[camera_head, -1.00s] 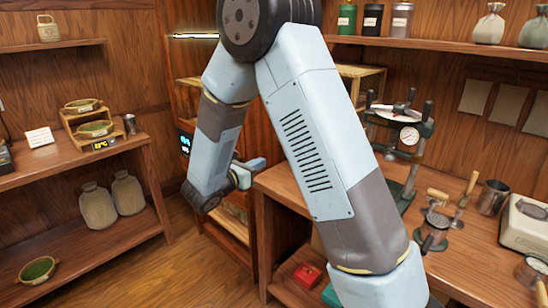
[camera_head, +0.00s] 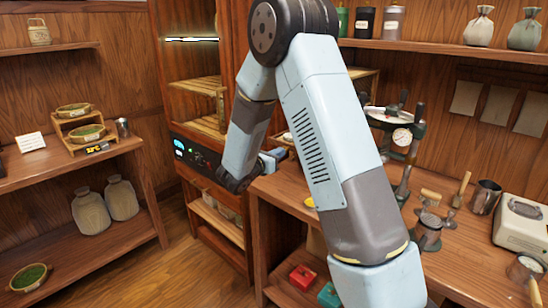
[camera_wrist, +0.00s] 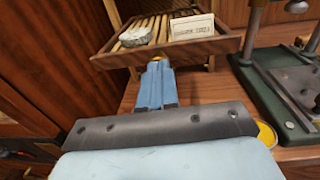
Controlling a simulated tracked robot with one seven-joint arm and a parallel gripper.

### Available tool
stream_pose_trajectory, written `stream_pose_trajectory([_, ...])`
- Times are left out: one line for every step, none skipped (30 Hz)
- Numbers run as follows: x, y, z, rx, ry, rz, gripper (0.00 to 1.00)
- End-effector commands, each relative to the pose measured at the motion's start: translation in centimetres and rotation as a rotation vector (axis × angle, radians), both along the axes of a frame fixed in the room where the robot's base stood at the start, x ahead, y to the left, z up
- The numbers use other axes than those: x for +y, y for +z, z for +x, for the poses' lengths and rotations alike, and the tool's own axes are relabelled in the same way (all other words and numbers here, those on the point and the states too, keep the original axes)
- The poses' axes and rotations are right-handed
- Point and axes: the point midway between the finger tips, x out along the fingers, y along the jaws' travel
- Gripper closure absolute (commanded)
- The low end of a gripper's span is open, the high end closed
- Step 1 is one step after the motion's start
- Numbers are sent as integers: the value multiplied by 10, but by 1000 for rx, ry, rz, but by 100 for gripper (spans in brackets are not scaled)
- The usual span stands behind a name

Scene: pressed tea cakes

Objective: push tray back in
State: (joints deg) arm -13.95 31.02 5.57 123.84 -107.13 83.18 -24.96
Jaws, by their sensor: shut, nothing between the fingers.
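A slatted wooden tray (camera_wrist: 113,57) holds a greyish round cake (camera_wrist: 136,37) and a white label card (camera_wrist: 191,28) in the wrist view. It sits in a wooden rack above the counter. My gripper (camera_wrist: 157,63) is shut and empty, with its blue fingertips just under or at the tray's front edge. I cannot tell whether they touch. In the head view my gripper (camera_head: 272,159) is at the left end of the counter, and my arm hides most of the rack.
A cabinet with a control panel (camera_head: 190,150) stands left of the counter (camera_head: 445,250). A green-based press (camera_wrist: 285,90) stands right of the gripper. A yellow round item (camera_wrist: 265,134) lies close to the wrist.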

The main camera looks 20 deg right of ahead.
Motion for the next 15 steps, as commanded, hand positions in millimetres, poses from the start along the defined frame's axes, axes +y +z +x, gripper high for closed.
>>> stream_pose_trajectory([-1, 0, 1, 0, 0, 0, 100])
stream_pose_trajectory([-1, 0, 1, 0, 1, 0, 100])
stream_pose_trajectory([-1, 0, 1, 0, 1, 0, 100])
stream_pose_trajectory([-1, 0, 1, 0, 1, 0, 100])
stream_pose_trajectory([-1, 0, 1, 0, 1, 0, 100])
stream_pose_trajectory([-1, 0, 1, 0, 1, 0, 100])
stream_pose_trajectory([0, 0, 1, 0, 1, 0, 100])
stream_pose_trajectory([0, 0, 1, 0, 1, 0, 100])
stream_pose_trajectory([-5, 0, 1, 0, -1, 0, 100])
stream_pose_trajectory([-3, 0, 1, 0, 1, 0, 100])
stream_pose_trajectory([-3, 0, 1, 0, 1, 0, 100])
stream_pose_trajectory([-3, 0, 1, 0, 0, 0, 100])
stream_pose_trajectory([-3, 0, 2, 0, 0, 0, 100])
stream_pose_trajectory([-4, 0, 3, 0, 0, 0, 100])
stream_pose_trajectory([-6, 0, 4, 0, 0, 0, 100])
